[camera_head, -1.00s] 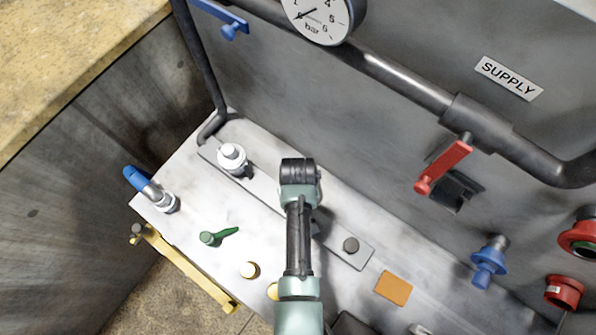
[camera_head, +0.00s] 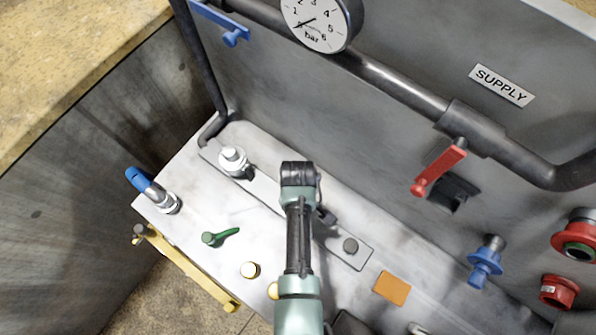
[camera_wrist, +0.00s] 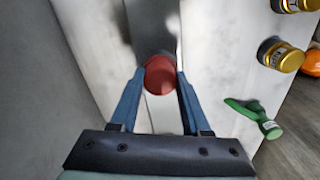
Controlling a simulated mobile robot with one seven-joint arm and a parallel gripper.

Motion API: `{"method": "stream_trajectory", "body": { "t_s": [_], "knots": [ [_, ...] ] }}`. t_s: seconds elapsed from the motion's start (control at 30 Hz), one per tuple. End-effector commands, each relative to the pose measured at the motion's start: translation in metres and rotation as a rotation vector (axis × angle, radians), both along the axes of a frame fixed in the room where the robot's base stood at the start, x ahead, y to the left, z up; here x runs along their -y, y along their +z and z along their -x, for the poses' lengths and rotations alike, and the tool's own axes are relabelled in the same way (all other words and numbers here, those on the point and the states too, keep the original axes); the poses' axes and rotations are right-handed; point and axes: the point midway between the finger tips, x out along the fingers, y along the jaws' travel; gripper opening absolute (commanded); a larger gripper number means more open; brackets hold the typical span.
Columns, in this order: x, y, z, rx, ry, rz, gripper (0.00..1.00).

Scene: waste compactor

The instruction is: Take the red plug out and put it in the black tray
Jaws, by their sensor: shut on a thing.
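The red plug (camera_wrist: 160,76) shows as a round red cap in the wrist view, between the two blue fingertips of my gripper (camera_wrist: 160,84). The fingers are shut on its sides. It is over the grey strip on the pale bench; whether it is still seated there cannot be told. In the head view my arm hides the plug and most of the gripper. A dark edge at the bottom of the head view may be the black tray (camera_head: 349,323); most of it is cut off.
The grey panel with pipes rises behind.

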Motion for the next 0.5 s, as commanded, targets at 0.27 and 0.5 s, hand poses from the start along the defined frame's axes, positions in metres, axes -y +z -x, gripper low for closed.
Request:
{"method": "stream_trajectory", "body": {
  "t_s": [0.27, 0.5],
  "knots": [
    [0.0001, 0.0017, -0.0002, 0.0, 0.115, 0.0, 0.0],
    [-0.0001, 0.0012, -0.0001, 0.0, 0.394, 0.0, 0.0]
  ]
}}
